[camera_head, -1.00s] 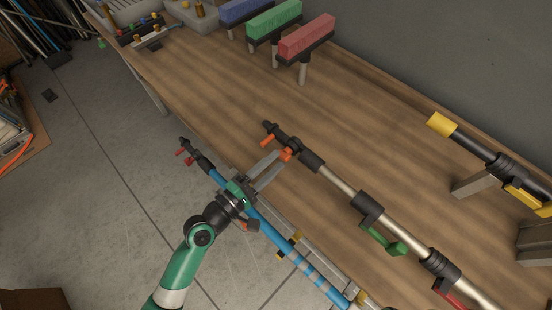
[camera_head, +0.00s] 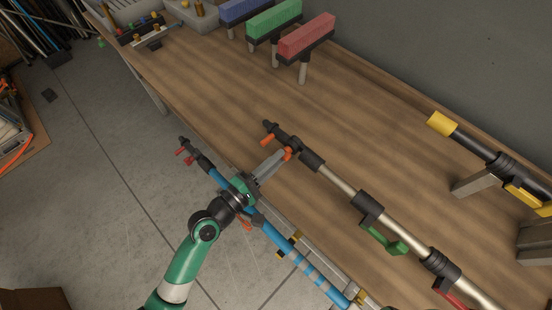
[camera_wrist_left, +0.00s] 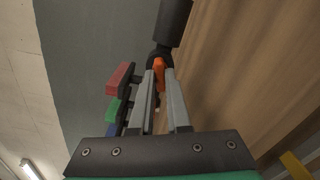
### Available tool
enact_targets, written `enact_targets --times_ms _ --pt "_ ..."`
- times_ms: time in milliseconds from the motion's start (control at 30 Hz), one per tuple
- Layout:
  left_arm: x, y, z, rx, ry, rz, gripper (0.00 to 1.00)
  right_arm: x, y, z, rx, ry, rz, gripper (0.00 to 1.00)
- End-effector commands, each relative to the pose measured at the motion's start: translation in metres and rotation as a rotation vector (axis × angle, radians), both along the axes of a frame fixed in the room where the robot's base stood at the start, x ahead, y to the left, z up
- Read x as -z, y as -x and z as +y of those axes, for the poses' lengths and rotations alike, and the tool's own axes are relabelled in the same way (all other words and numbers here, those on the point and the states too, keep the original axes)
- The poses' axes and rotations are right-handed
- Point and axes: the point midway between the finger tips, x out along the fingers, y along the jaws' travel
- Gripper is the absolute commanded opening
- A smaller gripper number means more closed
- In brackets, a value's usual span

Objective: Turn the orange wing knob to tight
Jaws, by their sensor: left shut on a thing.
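The orange wing knob (camera_head: 289,151) sits on the side of a black fitting near the upper left end of a silver pole (camera_head: 338,183) on the bench. My left gripper (camera_head: 283,156) reaches it from the lower left, and its two fingers are shut on the knob. In the left wrist view the orange knob (camera_wrist_left: 159,70) shows between the fingertips (camera_wrist_left: 160,75), partly covered by them. A second orange piece (camera_head: 266,141) sticks out closer to the pole's end. My right gripper is not in view.
A blue pole (camera_head: 270,232) with red pieces (camera_head: 185,156) runs along the bench's front edge, under my left arm. A green lever (camera_head: 385,241) hangs on the silver pole. Red, green and blue blocks (camera_head: 306,36) stand at the back. The bench's middle is clear.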

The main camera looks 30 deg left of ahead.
Motion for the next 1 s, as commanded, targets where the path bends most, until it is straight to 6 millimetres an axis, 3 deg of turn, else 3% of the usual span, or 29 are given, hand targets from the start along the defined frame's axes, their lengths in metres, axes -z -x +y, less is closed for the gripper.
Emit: enact_targets --times_ms 367,1000 --pt "0.001 0.0 0.0 0.0 -0.117 -0.034 0.0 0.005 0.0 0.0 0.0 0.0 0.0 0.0" --pt "0.002 0.0 0.0 0.0 -0.668 -0.194 0.0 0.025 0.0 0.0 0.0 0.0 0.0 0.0"
